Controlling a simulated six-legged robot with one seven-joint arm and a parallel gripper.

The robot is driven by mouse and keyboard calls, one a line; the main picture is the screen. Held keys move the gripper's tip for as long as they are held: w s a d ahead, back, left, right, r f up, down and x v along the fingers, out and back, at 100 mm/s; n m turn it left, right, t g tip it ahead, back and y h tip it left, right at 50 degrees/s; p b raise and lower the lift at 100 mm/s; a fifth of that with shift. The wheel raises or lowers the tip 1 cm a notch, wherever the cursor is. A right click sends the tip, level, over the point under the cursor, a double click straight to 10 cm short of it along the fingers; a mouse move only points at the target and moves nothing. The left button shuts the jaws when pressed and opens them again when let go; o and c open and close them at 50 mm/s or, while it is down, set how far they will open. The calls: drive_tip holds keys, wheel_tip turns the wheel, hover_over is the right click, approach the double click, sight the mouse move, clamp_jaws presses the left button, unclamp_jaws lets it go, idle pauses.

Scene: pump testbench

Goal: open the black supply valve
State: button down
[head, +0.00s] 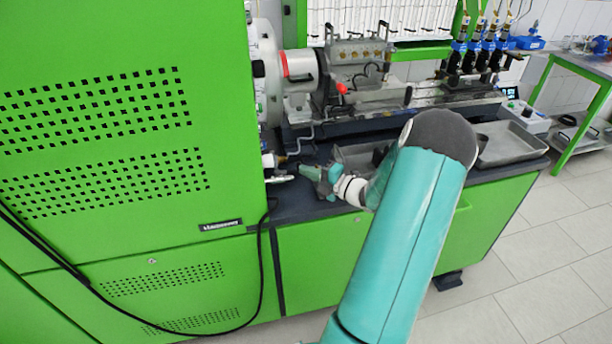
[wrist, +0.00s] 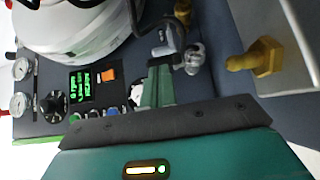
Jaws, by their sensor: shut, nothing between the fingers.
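My gripper (head: 304,170) is low beside the right side of the green cabinet, just above the dark bench top. In the wrist view its green fingers (wrist: 157,85) are closed together with nothing between them. A round black knob (wrist: 52,105) sits on a panel at the left of the wrist view, apart from the fingers. I cannot tell for sure which of these is the black supply valve.
A brass hex fitting (wrist: 258,60) lies right of the fingers. Gauges (wrist: 20,105) and a green-lit display (wrist: 82,84) are at left. The green cabinet (head: 130,200) borders my gripper on the left. A metal tray (head: 508,145) is on the bench's right end.

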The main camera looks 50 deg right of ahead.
drive_tip(key=shift+w+d, duration=0.45)
drive_tip(key=shift+d, duration=0.35)
